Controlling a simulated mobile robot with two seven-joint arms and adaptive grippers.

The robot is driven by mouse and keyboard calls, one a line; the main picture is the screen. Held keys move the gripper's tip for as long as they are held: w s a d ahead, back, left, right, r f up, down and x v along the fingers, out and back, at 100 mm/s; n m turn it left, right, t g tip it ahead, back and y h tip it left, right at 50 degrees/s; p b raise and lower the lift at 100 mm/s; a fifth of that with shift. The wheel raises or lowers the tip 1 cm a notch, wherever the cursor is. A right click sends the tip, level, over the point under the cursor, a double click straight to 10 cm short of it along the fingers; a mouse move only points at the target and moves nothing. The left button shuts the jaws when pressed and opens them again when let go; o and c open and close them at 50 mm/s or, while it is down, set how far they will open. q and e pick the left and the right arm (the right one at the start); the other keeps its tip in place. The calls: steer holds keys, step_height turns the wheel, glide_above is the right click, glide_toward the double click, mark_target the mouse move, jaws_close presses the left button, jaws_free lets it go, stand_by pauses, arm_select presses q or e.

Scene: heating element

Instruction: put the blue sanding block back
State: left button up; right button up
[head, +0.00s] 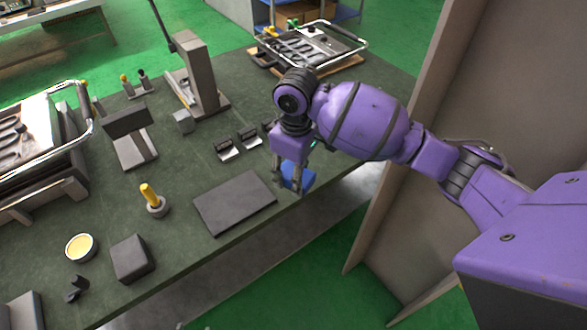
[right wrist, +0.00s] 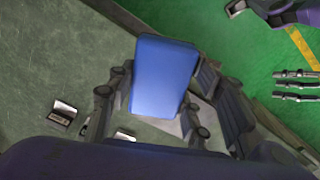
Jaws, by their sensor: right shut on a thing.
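The blue sanding block (head: 299,178) is at the lower end of my right gripper (head: 290,180), near the front edge of the green table in the head view. In the right wrist view the block (right wrist: 163,76) sits between the two dark fingers of the right gripper (right wrist: 160,98), which is shut on it. The block appears held over the table's edge; I cannot tell its exact height. A flat dark grey pad (head: 235,203) lies on the table to the left of the block. My left gripper is not in view.
A yellow-handled tool (head: 152,199) stands in a round holder on the left, near a dark cube (head: 132,258) and a yellow-filled tin (head: 80,247). A tool tray (head: 310,47) is at the back. A tall panel (head: 440,130) stands at right.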

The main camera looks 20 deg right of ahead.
steer(key=w+f, duration=0.2)
steer(key=w, duration=0.1)
steer(key=w+d+f+b, duration=0.1)
steer(key=w+f, duration=0.1)
steer(key=f, duration=0.1)
steer(key=w+d+f, duration=0.1)
steer(key=w+f, duration=0.1)
steer(key=w, duration=0.1)
steer(key=shift+w+d+f+b, duration=0.2)
steer(key=shift+w+b, duration=0.1)
steer(key=shift+w+d+f, duration=0.1)
steer(key=shift+w+f, duration=0.15)
steer(key=shift+w, duration=0.1)
step_height(320, 180, down, 3)
steer(key=shift+w+f, duration=0.1)
steer(key=shift+w, duration=0.05)
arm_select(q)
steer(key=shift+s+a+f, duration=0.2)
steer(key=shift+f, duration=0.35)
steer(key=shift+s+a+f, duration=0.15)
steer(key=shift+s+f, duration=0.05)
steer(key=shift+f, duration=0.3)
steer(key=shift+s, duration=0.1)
